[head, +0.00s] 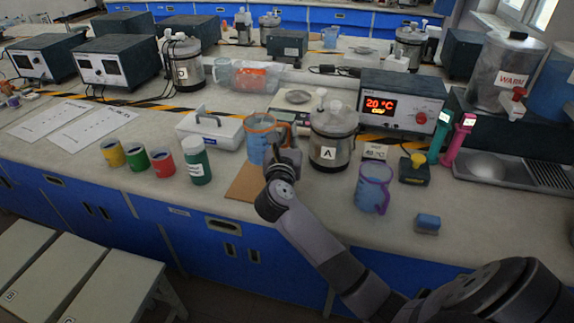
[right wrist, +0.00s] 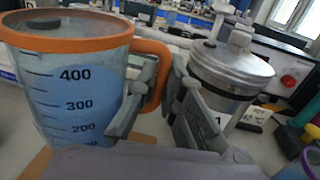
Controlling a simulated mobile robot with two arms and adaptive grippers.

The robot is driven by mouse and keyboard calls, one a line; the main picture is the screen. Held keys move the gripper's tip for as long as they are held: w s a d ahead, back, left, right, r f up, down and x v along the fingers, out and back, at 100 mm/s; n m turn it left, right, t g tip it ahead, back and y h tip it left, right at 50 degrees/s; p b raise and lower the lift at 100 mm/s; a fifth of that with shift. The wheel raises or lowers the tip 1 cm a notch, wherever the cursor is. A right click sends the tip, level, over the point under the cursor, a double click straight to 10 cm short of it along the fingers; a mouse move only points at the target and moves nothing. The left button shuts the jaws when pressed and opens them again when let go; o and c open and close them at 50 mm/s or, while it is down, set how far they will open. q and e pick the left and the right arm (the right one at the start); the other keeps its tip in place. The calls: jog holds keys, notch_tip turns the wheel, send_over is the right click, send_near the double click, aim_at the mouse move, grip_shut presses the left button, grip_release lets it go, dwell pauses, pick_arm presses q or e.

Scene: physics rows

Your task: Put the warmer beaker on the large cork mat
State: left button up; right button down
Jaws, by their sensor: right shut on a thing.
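A clear beaker with an orange rim and handle (head: 257,140) holds blue liquid and stands upright at the back of the brown cork mat (head: 242,187). Whether its base touches the mat I cannot tell. My right gripper (head: 284,160) is shut on its orange handle (right wrist: 153,62). The beaker's scale (right wrist: 75,95) faces the right wrist view. A second beaker, with a purple rim and handle (head: 372,188), stands on the bench to the right, also with bluish contents. Neither beaker's temperature is readable. My left gripper is not in view.
A steel vessel labelled A (head: 330,140) stands close right of my gripper. A white case (head: 210,130) is behind left. A heater display (head: 381,106) reads about 20 °C. A blue sponge (head: 427,223) lies near the front edge.

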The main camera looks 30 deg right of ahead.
aim_at(288, 146)
notch_tip(288, 146, down, 4)
jog(key=shift+r, duration=0.1)
jog(key=shift+f+b, duration=0.45)
jog(key=shift+f, duration=1.85)
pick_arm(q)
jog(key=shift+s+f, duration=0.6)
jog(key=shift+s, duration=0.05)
pick_arm(e)
jog(key=shift+f, duration=0.15)
jog(key=c, duration=1.7)
grip_release()
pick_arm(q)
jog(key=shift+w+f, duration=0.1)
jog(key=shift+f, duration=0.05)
